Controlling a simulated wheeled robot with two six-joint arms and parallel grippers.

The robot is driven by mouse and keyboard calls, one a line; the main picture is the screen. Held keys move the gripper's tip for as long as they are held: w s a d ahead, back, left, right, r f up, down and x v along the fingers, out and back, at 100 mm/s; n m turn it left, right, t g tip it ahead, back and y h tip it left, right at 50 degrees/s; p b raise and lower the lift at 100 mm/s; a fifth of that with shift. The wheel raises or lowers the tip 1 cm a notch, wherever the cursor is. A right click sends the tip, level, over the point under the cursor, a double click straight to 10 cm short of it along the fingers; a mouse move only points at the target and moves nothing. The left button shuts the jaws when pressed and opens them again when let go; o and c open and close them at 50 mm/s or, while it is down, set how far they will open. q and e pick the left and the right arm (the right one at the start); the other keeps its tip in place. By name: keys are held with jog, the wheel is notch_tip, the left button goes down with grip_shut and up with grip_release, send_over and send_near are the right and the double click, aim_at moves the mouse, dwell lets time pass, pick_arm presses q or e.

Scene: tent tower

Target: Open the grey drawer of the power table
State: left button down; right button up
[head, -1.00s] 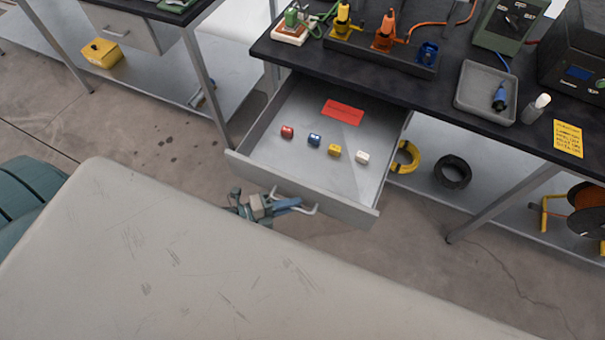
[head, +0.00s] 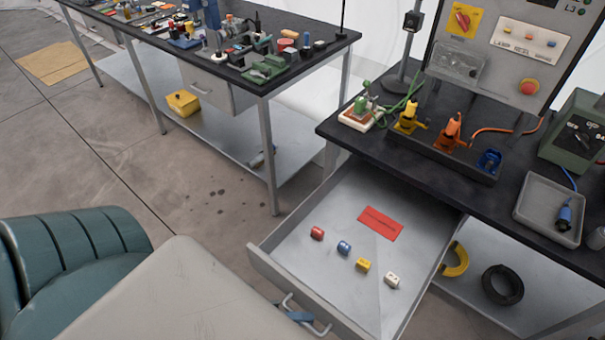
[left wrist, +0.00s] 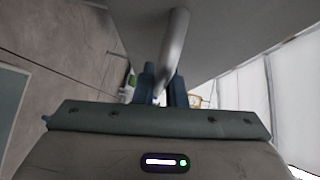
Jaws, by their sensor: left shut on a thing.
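The grey drawer (head: 335,212) of the power table (head: 395,148) is pulled out, its inside in plain view. In the left wrist view the handle (left wrist: 177,45) runs between the fingers (left wrist: 165,88). My right gripper is not in view.
A grey-white surface (head: 160,310) fills the bottom left beside a green ribbed object (head: 70,255). A second workbench (head: 300,65) stands at the back left. A yellow coil (head: 456,259) and a black coil (head: 503,285) lie on the shelf below the power table.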

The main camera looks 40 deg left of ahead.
pick_arm(q)
jog(key=c, duration=1.8)
grip_release()
jog(key=shift+o, duration=0.2)
jog(key=shift+s+a, duration=0.1)
jog(key=shift+s+a, duration=0.2)
jog(key=shift+a, duration=0.05)
jog(key=b+v, duration=0.2)
jog(key=v, duration=0.8)
jog(key=shift+b, duration=0.35)
jog(key=shift+r, duration=0.1)
